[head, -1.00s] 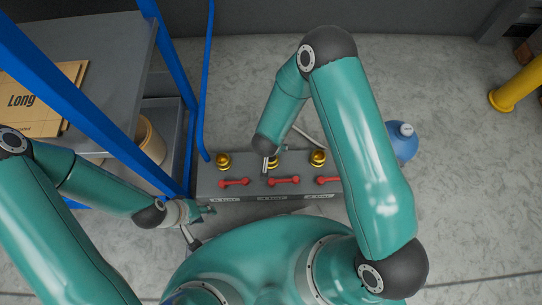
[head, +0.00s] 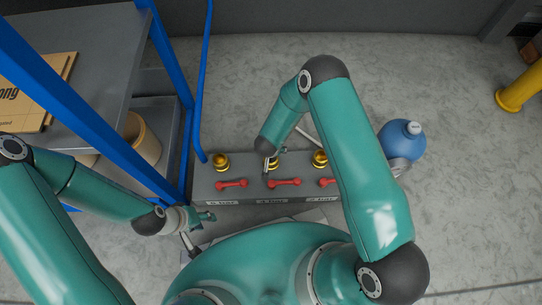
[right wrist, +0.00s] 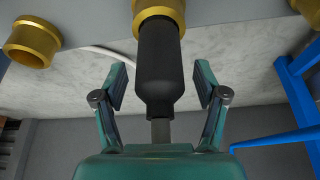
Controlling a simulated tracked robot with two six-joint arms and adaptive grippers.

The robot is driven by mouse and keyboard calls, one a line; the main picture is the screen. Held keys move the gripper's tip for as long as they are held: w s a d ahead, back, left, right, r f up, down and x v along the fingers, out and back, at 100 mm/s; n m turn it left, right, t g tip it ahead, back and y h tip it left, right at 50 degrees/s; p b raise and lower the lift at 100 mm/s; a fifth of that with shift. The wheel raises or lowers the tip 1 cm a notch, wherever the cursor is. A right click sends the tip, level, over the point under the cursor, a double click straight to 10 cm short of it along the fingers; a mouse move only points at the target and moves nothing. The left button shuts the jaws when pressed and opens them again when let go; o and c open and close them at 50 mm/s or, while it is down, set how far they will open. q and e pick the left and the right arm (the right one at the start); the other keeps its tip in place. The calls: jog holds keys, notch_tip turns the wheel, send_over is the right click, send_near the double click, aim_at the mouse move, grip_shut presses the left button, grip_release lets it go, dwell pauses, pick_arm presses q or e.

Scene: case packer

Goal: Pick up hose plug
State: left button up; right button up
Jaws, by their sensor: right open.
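The black hose plug (right wrist: 158,70) stands in line with a brass fitting (right wrist: 158,10) in the right wrist view and touches it. My right gripper (right wrist: 161,88) is open, with one finger on each side of the plug and a gap on both sides. In the head view, my right arm reaches down to the middle brass fitting (head: 272,164) on a grey manifold box (head: 240,199); the plug is mostly hidden there. My left gripper (head: 207,217) is low beside the box's left front corner; its opening is too small to judge.
Red lever handles (head: 284,182) line the box top. Brass fittings stand at left (head: 221,161) and right (head: 320,158). A blue jug (head: 399,139) is right of the box. A blue-framed shelf (head: 100,106) stands left. The floor behind the box is clear.

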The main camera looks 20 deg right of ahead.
grip_shut()
dwell(0.4)
